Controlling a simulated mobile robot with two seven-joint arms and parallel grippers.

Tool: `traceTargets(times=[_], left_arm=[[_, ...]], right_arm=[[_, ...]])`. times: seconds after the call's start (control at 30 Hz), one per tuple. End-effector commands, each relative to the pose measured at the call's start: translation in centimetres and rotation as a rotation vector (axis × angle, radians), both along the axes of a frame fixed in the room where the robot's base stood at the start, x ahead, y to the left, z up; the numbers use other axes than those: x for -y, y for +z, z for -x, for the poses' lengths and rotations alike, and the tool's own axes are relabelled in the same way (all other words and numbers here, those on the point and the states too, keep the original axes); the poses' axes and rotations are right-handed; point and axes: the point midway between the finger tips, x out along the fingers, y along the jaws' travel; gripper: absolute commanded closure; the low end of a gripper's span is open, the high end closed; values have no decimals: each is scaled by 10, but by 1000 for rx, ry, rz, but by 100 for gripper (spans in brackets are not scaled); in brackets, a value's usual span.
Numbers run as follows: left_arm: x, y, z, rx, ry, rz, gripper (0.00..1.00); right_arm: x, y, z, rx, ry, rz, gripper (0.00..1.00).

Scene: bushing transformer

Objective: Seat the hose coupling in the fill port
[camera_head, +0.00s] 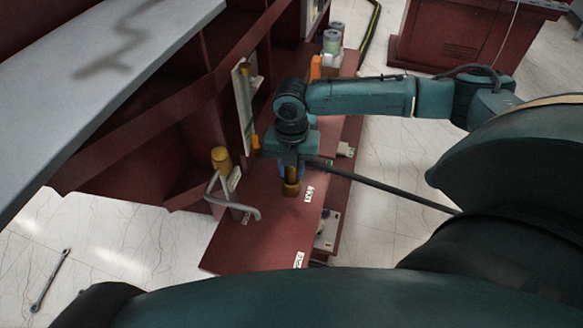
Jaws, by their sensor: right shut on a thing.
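My right gripper (291,168) points down over the dark red ledge, with its arm coming in from the right. It is shut on the hose coupling, which is mostly hidden by the gripper body; a little blue shows between the fingers. A brass cylinder (291,188) shows directly below the fingertips, upright at the ledge. I cannot tell whether it is the fill port or part of the coupling, nor whether the coupling is seated. A black hose (385,187) runs from beside the gripper to the lower right. My left gripper is not in view.
A grey bent pipe with a brass cap (221,160) stands left of the gripper. The red ledge (265,235) is clear in front. A wrench (49,280) lies on the floor. A red cabinet (455,40) stands at the back right.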

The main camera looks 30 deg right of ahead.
Motion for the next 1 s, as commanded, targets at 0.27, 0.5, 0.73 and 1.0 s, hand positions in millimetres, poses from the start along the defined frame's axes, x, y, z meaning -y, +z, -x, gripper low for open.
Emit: traceTargets(times=[0.27,0.5,0.73,1.0], left_arm=[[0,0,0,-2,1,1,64],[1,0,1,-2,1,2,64],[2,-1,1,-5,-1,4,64],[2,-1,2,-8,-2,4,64]], right_arm=[[0,-1,0,1,0,-1,99],[0,-4,0,0,0,0,62],[0,-3,0,0,0,0,52],[0,8,-1,2,0,1,52]])
